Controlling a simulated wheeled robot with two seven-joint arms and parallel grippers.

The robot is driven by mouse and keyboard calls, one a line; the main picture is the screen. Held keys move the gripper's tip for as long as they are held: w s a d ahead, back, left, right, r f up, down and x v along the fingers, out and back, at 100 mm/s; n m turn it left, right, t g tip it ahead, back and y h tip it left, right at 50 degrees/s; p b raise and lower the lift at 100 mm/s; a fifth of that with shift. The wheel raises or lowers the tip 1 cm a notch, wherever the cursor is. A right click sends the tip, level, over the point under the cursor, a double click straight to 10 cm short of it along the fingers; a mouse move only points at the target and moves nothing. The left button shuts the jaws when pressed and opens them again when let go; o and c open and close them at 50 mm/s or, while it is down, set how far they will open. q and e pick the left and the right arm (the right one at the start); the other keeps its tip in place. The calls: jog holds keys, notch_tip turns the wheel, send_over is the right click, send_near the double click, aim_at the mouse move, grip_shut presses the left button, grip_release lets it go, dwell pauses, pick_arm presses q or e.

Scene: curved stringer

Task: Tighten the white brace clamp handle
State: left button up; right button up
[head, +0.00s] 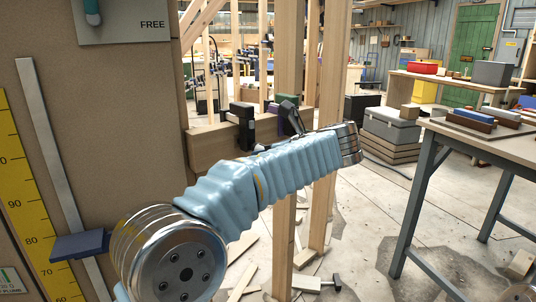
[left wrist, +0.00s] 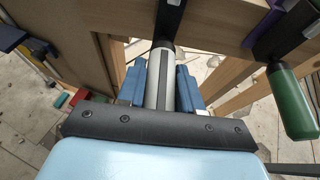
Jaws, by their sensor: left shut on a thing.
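In the left wrist view, the white handle (left wrist: 161,62) runs up to a black clamp (left wrist: 170,18) on a wooden beam (left wrist: 222,22). My left gripper (left wrist: 160,78) has its blue fingers on both sides of the white handle and is shut on it. In the head view my left arm reaches in from the lower left, and its gripper and the white handle cannot be made out. Black clamp parts (head: 243,113) show on the wooden beam (head: 207,148) behind the arm. My right gripper is in neither view.
A green handle (left wrist: 292,103) hangs from another black clamp close to the right of my gripper, by a purple piece (left wrist: 257,27). Wooden posts (head: 328,75) stand behind my arm. A workbench (head: 470,142) stands at right. Scraps and a hammer (head: 336,282) lie on the floor.

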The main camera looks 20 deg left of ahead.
pick_arm(q)
jog(key=shift+f, duration=0.15)
jog(key=o, duration=1)
jog(key=shift+c, duration=0.2)
jog(key=v, duration=1.3)
jog(key=shift+s+d+r, duration=0.15)
jog(key=shift+d+r, duration=0.1)
jog(key=shift+d, duration=0.05)
jog(key=shift+s+d, duration=0.4)
jog(key=shift+d, duration=0.2)
jog(key=shift+s+d, duration=0.4)
jog(key=shift+d, duration=0.2)
